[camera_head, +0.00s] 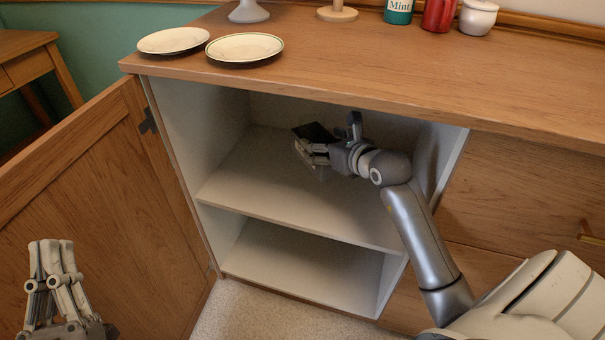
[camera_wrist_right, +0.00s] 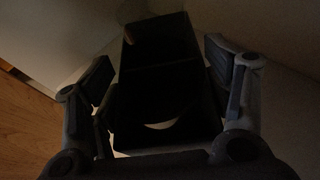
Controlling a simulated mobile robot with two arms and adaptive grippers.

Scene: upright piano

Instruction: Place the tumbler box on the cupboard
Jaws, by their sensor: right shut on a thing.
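The tumbler box is a black box (camera_head: 314,131), which I take to be the task's box. It is inside the upper compartment of the open cupboard (camera_head: 400,85), near the back. My right gripper (camera_head: 306,148) reaches in over the shelf (camera_head: 290,190) and is shut on the box. In the right wrist view the box (camera_wrist_right: 160,68) lies between the two fingers, dark, with a pale curved patch inside its near part. Whether it touches the shelf is unclear. My left gripper (camera_head: 52,246) is low at the left, empty, in front of the door; its opening is unclear.
The open wooden door (camera_head: 100,200) stands at the left. Two plates (camera_head: 173,41) (camera_head: 245,48) and several containers, including a Mint tin (camera_head: 399,11) and a white pot (camera_head: 478,16), stand on the cupboard top. The upper shelf's front and the lower compartment (camera_head: 300,270) are clear.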

